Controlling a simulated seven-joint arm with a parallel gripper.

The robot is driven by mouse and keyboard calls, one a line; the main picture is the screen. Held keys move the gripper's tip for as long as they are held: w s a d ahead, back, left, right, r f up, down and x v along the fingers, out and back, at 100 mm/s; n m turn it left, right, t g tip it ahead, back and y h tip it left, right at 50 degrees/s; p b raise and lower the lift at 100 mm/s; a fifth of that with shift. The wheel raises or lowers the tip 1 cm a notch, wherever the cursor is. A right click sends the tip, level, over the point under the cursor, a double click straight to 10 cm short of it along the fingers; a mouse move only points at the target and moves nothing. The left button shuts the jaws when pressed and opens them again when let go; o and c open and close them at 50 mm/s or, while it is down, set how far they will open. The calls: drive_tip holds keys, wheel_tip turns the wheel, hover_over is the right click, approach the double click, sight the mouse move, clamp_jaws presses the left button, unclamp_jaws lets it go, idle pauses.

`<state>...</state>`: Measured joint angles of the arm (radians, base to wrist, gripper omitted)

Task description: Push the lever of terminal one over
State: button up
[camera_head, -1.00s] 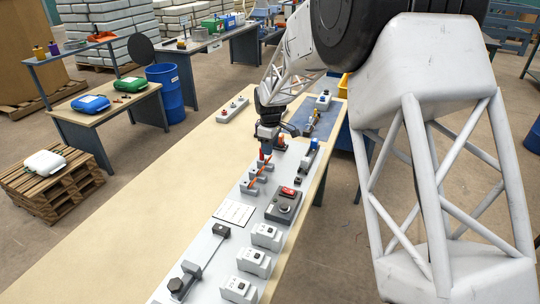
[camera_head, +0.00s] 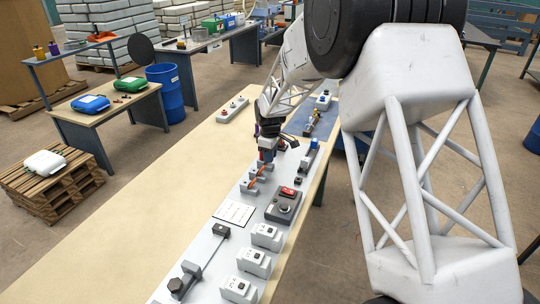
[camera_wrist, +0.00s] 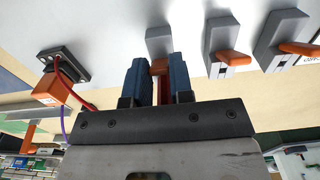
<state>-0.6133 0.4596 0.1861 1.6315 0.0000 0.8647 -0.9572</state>
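My gripper (camera_wrist: 160,80) has two blue fingers standing apart at the nearest grey terminal (camera_wrist: 158,40) in the wrist view. An orange lever (camera_wrist: 160,64) shows between the fingertips. Something dark red (camera_wrist: 165,88) is also in the gap. I cannot tell whether the fingers press on either one. Two more grey terminals, the middle one (camera_wrist: 221,36) and the right one (camera_wrist: 278,32), have orange levers tilted sideways. In the head view my gripper (camera_head: 266,158) is low over the far end of the terminal row, hiding that terminal; another terminal (camera_head: 252,188) is nearer.
An orange connector (camera_wrist: 52,90) with red and purple wires sits by a dark block (camera_wrist: 70,62), left of my gripper. A grey box with a red switch (camera_head: 284,206) and several white modules (camera_head: 267,236) stand nearer on the board. The beige table (camera_head: 150,215) is clear at left.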

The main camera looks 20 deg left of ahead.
clamp_jaws()
drive_tip(key=shift+d+y, duration=0.15)
drive_tip(key=shift+y, duration=0.25)
drive_tip(key=shift+d+f+y, duration=0.2)
drive_tip(key=shift+d+y, duration=0.2)
drive_tip(key=shift+y, duration=0.7)
drive_tip(key=shift+d+f+y, duration=0.2)
drive_tip(key=shift+y, duration=0.55)
drive_tip(key=shift+d+f+y, duration=0.15)
drive_tip(key=shift+f+y, duration=0.1)
drive_tip(key=shift+y, duration=0.55)
drive_tip(key=shift+d+f+y, duration=0.2)
drive_tip(key=shift+y, duration=0.55)
drive_tip(key=o, duration=0.7)
unclamp_jaws()
drive_tip(key=shift+v, duration=3.9)
